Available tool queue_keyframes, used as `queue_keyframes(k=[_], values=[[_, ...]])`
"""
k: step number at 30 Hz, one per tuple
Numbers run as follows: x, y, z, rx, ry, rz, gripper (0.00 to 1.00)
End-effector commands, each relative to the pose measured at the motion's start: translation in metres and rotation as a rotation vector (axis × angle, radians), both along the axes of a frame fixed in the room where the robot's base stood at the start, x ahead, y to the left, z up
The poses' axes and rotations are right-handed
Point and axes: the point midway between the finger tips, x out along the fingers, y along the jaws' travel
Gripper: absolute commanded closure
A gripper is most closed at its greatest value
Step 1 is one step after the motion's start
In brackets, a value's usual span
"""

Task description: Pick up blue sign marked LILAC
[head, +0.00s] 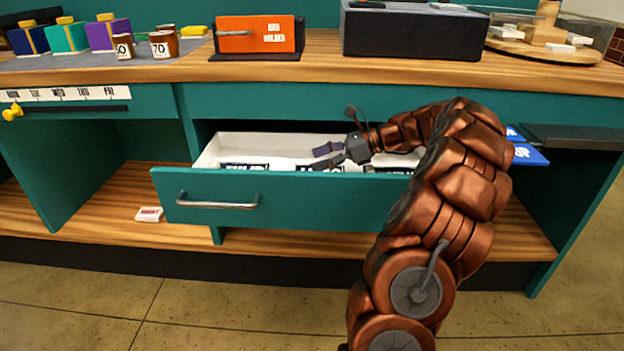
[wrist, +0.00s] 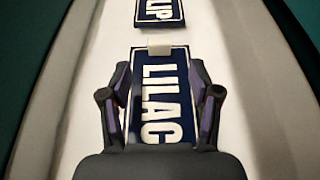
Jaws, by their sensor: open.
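The blue sign marked LILAC (wrist: 160,95) lies in the open drawer, dark blue with white letters, seen clearly in the wrist view. A small pale tab shows at its far end. My gripper (wrist: 158,85) is open, with one finger on each side of the sign; I cannot tell whether the fingers touch it. In the head view my gripper (head: 325,157) reaches down into the drawer (head: 285,201), and the signs there show only partly over the drawer front.
The drawer's pale side walls are close on both sides. A bright blue sign (head: 530,155) sits at the right, outside the drawer. An orange box (head: 250,42) stands on the counter above.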

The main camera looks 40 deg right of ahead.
Motion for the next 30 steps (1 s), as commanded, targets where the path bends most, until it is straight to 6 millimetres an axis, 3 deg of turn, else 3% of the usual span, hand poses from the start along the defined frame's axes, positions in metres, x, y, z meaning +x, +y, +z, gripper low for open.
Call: queue_keyframes(k=[16,24,30], values=[[0.034,0.041,-0.020,-0.003,-0.002,0.005,0.38],[0.038,0.045,-0.019,-0.002,-0.002,0.003,0.38],[0.038,0.045,-0.020,-0.002,-0.002,0.003,0.56]])
